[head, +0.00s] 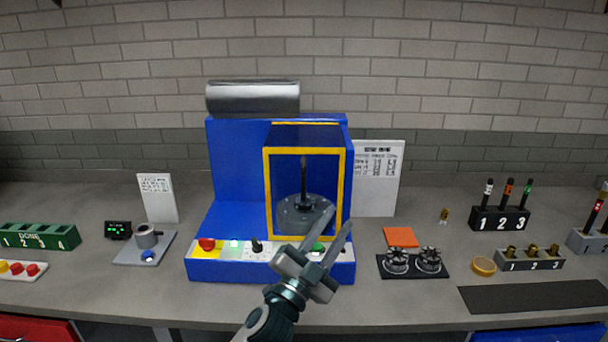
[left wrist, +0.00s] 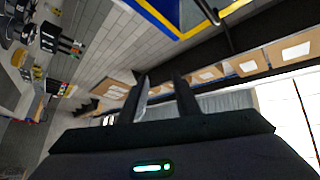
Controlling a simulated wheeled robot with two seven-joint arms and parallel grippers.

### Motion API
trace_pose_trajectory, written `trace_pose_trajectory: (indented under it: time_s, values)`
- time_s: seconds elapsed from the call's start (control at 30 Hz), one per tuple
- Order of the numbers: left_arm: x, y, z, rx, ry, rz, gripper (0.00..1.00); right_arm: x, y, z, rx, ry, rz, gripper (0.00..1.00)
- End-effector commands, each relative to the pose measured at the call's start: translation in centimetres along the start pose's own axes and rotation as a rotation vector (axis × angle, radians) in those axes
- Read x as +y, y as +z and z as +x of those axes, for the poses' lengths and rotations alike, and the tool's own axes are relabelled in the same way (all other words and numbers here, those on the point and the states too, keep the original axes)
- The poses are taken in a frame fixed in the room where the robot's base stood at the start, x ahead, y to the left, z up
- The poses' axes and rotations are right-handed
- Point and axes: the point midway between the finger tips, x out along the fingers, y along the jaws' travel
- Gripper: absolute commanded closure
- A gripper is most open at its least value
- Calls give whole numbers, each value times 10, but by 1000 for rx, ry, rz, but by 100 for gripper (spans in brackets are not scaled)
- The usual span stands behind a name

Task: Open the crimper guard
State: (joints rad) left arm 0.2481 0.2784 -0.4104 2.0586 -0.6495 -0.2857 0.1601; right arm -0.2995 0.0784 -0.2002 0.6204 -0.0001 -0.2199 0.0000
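The blue crimper (head: 232,160) stands at the middle of the bench. Its guard (head: 267,195) is a yellow-edged frame standing upright across the front of the press chamber, and it looks closed. A dark spindle and a round grey base (head: 297,214) show behind it. My left gripper (head: 339,220) is in front of the guard's lower right corner, fingers apart and empty. I cannot tell whether it touches the frame. In the left wrist view, the two fingers (left wrist: 160,95) are apart with nothing between them, and a yellow-and-blue edge (left wrist: 160,18) shows above. My right gripper is not in view.
The crimper's front panel has a red button (head: 207,244), a lit green square and a black knob; my left gripper partly covers its right end. A black holder with two metal parts (head: 412,264) and an orange pad (head: 401,237) lie right. A white sign (head: 380,180) stands behind.

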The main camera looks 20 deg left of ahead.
Motion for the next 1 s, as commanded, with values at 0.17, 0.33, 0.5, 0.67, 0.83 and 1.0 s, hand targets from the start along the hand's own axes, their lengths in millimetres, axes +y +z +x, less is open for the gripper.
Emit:
trace_pose_trajectory:
  time_s: [0.17,0.33,0.5,0.67,0.83,1.0]
  values:
    - [-9,-83,48,345,28,195,71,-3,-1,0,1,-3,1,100]
    - [1,-147,68,642,104,398,71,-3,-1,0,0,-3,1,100]
    - [19,-184,76,896,232,622,71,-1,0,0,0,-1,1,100]
    - [34,-192,79,1082,398,846,71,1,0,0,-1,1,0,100]
    - [35,-172,85,1207,624,1092,71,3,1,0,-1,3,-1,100]
    - [9,-133,95,1237,898,1330,71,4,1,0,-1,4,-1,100]
